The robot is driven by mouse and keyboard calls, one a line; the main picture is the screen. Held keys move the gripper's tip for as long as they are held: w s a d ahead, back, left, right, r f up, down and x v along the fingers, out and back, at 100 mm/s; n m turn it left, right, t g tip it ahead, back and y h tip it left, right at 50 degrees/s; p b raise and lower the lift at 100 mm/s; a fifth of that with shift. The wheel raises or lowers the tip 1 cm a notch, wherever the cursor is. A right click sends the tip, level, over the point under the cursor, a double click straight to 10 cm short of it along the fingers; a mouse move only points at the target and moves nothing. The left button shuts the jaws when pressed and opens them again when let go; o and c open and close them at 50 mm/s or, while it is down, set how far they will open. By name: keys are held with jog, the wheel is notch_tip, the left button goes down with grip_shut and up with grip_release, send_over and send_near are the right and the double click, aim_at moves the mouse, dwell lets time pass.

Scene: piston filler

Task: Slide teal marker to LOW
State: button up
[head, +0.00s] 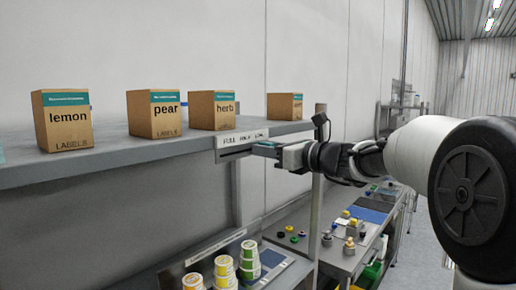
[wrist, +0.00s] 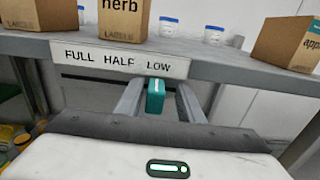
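The teal marker (wrist: 155,96) is a small block with a light mark on its top. In the wrist view it stands below the shelf-edge label strip (wrist: 122,58), which reads FULL, HALF, LOW from left to right. The marker is roughly under the word LOW. My gripper (wrist: 160,92) has its two fingers apart, one on each side of the marker, with a visible gap at the left finger. Contact at the right finger is unclear. In the head view my gripper (head: 268,150) reaches the shelf edge just under the label strip (head: 242,138) and mostly hides the marker.
The grey shelf (head: 120,160) carries cartons marked lemon (head: 62,121), pear (head: 154,114) and herb (head: 211,110), plus another at its far end. Small white jars (wrist: 168,27) stand behind. Below are stacked tubs (head: 223,270) and a bench with knobs (head: 340,262).

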jog(key=b+v, duration=0.2)
jog(key=v, duration=1.5)
jog(key=shift+s, duration=0.2)
jog(key=shift+d, duration=0.1)
